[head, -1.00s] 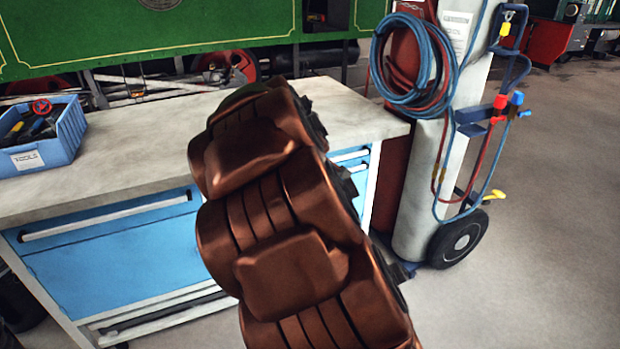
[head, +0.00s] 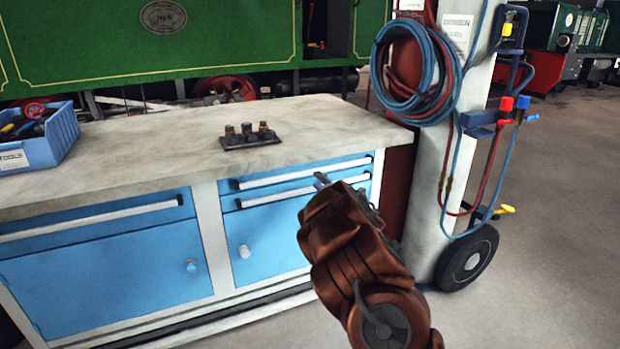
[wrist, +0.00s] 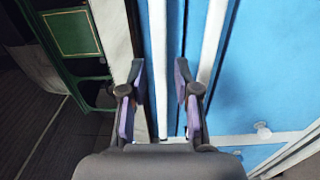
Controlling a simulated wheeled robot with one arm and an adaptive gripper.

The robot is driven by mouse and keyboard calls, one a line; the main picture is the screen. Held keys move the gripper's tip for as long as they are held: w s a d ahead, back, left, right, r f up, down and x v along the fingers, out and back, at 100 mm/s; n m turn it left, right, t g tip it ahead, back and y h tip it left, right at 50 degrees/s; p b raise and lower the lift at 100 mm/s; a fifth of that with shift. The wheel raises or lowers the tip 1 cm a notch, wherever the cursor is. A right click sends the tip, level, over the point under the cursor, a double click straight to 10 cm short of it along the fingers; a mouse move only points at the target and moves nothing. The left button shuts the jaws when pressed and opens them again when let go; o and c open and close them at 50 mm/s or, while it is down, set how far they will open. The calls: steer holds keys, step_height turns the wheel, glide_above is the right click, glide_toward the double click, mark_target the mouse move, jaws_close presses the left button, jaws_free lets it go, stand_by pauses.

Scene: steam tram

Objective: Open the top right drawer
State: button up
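The top right drawer is a shallow blue front under the worktop, with a long white handle (head: 290,178); it looks shut. A second white handle (head: 275,196) runs just below it. My gripper (head: 322,180) is in front of the right end of these drawers, and my arm hides part of the cabinet. In the wrist view my gripper (wrist: 159,78) is open, with its two purple-padded fingers apart. The top drawer's handle (wrist: 157,45) runs between them in the picture, and the second handle (wrist: 211,45) lies to their right. I cannot tell if the fingers touch anything.
The worktop (head: 130,150) carries a dark block with several small fittings (head: 250,136) and a blue tool bin (head: 62,132). A gas cylinder trolley (head: 425,200) with hoses stands close to the cabinet's right end. The floor (head: 560,200) farther right is clear.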

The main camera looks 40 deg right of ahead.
mark_target(311, 173)
steer(key=shift+x, duration=3.8)
steer(key=shift+c, duration=0.4)
jaws_close()
